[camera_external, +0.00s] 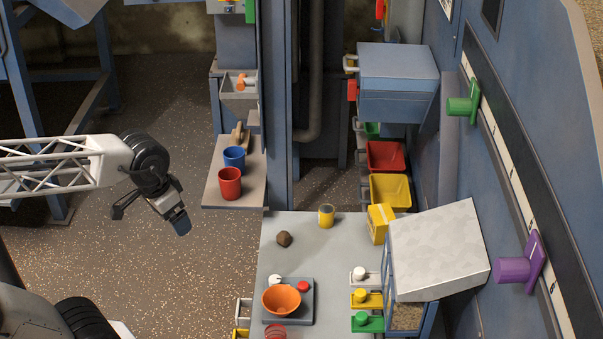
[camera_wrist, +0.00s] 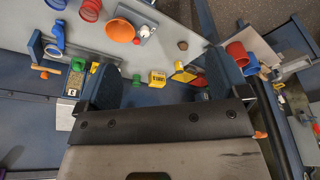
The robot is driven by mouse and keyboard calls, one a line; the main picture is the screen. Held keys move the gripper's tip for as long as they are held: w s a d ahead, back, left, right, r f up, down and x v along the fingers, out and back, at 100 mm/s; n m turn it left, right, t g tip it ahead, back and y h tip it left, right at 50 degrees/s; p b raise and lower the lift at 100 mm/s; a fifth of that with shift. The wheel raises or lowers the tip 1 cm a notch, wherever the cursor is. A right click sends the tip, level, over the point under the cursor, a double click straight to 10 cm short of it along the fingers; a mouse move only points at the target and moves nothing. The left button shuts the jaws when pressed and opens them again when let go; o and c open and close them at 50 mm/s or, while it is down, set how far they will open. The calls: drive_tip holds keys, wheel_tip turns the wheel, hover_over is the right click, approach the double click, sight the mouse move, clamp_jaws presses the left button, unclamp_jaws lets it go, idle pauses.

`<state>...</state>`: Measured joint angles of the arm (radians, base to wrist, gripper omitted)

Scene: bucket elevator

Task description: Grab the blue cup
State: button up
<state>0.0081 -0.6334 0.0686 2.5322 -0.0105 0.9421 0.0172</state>
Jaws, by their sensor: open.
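The blue cup (camera_external: 234,157) stands upright on a small grey shelf (camera_external: 212,192) in the external view. A red cup (camera_external: 230,184) stands just in front of it and hides a little of its lower part. My gripper (camera_external: 152,214) is open and empty, to the left of the shelf and apart from both cups. In the wrist view, my gripper's fingers (camera_wrist: 162,62) are spread wide with nothing between them. The red cup (camera_wrist: 237,54) shows there beside the right finger, and the blue cup (camera_wrist: 252,66) is partly visible just past it.
A grey table (camera_external: 335,255) right of the shelf holds an orange bowl (camera_external: 282,300), a brown lump (camera_external: 284,239) and a yellow can (camera_external: 327,215). A blue post (camera_external: 277,110) rises beside the shelf. The floor between my gripper and the shelf is clear.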

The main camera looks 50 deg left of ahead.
drive_tip(key=shift+o, duration=0.5)
drive_tip(key=n+t+h, duration=0.3)
drive_tip(key=n+h, duration=0.6)
drive_tip(key=n, duration=1.2)
hover_over(234, 163)
drive_tip(key=s+d, duration=0.4)
drive_tip(key=s, duration=0.3)
wheel_tip(234, 163, down, 12)
drive_tip(key=w+a+f+n+t, duration=0.1)
drive_tip(key=a+f+n, duration=0.1)
drive_tip(key=a, duration=0.2)
drive_tip(key=w+a+f+n+t, duration=0.1)
drive_tip(key=a+f+n, duration=0.1)
drive_tip(key=a, duration=0.2)
drive_tip(key=w+a+f+n+t, duration=0.1)
drive_tip(key=a+f+n+t, duration=0.1)
drive_tip(key=a, duration=0.2)
drive_tip(key=shift+w, duration=0.4)
drive_tip(key=shift+x, duration=1.35)
